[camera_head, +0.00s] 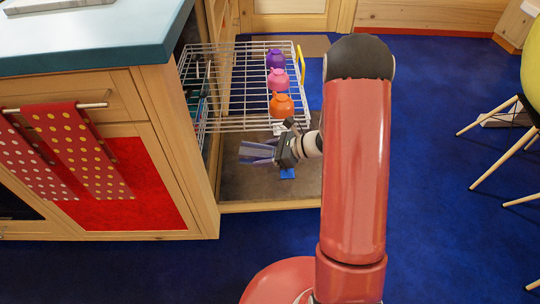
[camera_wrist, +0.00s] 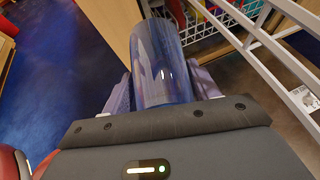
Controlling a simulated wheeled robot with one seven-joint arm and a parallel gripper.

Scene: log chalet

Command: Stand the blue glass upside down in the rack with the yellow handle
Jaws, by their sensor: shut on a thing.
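A clear bluish glass (camera_wrist: 165,65) lies between the fingers of my gripper (camera_wrist: 160,88) in the wrist view, and the gripper is shut on it. In the head view my gripper (camera_head: 262,151) is at the near side of the pulled-out wire rack (camera_head: 222,127), and the glass there is small and hard to make out. The rack has a yellow handle (camera_head: 301,64) at its right end. In the wrist view the rack's white wires (camera_wrist: 262,62) run close to the right of the glass. I cannot tell the exact gap.
A purple (camera_head: 275,59), a pink (camera_head: 278,79) and an orange vessel (camera_head: 281,104) stand in a row at the rack's right side. The rack's left part looks clear. An open door panel (camera_head: 240,188) lies below. A wooden cabinet (camera_head: 186,160) flanks the left. Blue floor is free to the right.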

